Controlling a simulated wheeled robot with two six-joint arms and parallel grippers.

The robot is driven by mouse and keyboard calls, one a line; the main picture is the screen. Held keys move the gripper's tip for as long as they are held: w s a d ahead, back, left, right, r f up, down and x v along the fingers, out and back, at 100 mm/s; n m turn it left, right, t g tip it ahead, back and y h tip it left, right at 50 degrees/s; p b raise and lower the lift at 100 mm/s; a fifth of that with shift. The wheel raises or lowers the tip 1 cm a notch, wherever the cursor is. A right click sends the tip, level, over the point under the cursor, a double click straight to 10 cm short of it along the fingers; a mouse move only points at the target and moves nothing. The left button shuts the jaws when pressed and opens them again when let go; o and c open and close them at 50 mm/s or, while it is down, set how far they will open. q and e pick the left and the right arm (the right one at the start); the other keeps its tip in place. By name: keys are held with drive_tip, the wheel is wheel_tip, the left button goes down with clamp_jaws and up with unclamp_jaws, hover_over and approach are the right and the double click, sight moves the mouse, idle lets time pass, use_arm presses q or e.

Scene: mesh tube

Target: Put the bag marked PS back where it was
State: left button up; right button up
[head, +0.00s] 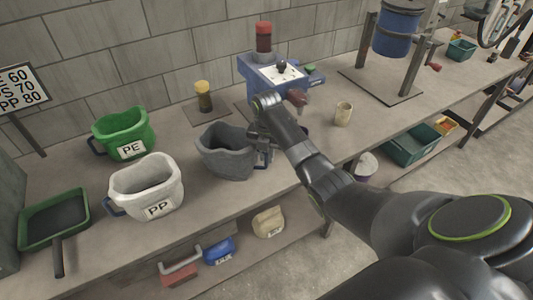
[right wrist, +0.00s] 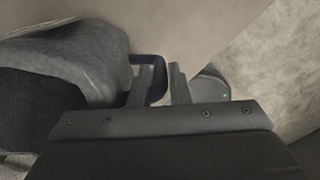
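A dark grey bag (head: 226,152) is at the middle of the bench in the head view, upright, its mouth open. No PS marking shows on the side I see. My right gripper (head: 265,148) is at the bag's right side, at its handle. In the right wrist view the bag (right wrist: 75,60) fills the left, and the dark handle loop (right wrist: 148,60) passes between my close-set right fingertips (right wrist: 162,78). They look shut on the handle. The bag seems to be on or just above the bench; I cannot tell which. My left gripper is not in view.
A white PP bag (head: 147,182) and a green PE bag (head: 122,130) stand to the left. A dustpan (head: 58,215) lies at far left. The bench front edge is close.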

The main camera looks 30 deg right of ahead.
drive_tip(key=o, duration=0.4)
wheel_tip(320, 180, up, 7)
drive_tip(key=shift+r+b, duration=0.1)
drive_tip(key=shift+b, duration=0.2)
wheel_tip(320, 180, up, 4)
drive_tip(key=p, duration=0.3)
drive_tip(key=shift+f, duration=0.2)
drive_tip(key=shift+r+p, duration=0.75)
drive_tip(key=shift+p, duration=0.15)
